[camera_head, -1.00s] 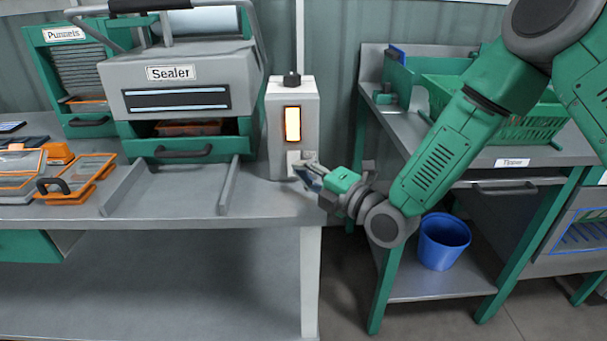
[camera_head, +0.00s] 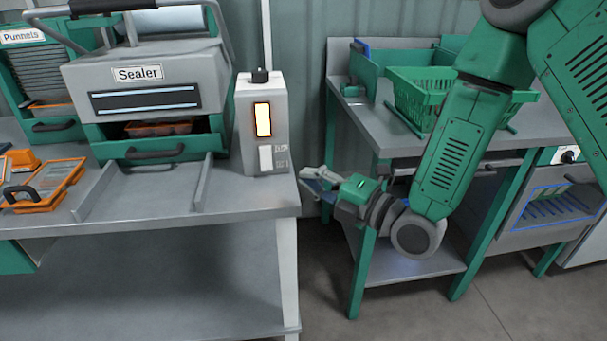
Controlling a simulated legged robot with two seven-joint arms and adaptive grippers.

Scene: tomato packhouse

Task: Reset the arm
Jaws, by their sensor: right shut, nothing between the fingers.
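My right arm comes in from the upper right. My right gripper (camera_head: 314,181) is shut and empty. It points left, just off the right end of the sealer bench, in front of the gap between the two benches. The grey control box (camera_head: 262,125) with a lit orange-white panel stands on the bench, up and left of the gripper and apart from it in the picture. My left gripper is not in view.
The sealer (camera_head: 145,100) stands on the left bench (camera_head: 250,199), with orange-rimmed trays (camera_head: 52,184) at far left. A green crate (camera_head: 422,92) sits on the right bench (camera_head: 362,118). The floor (camera_head: 330,262) between the benches looks clear.

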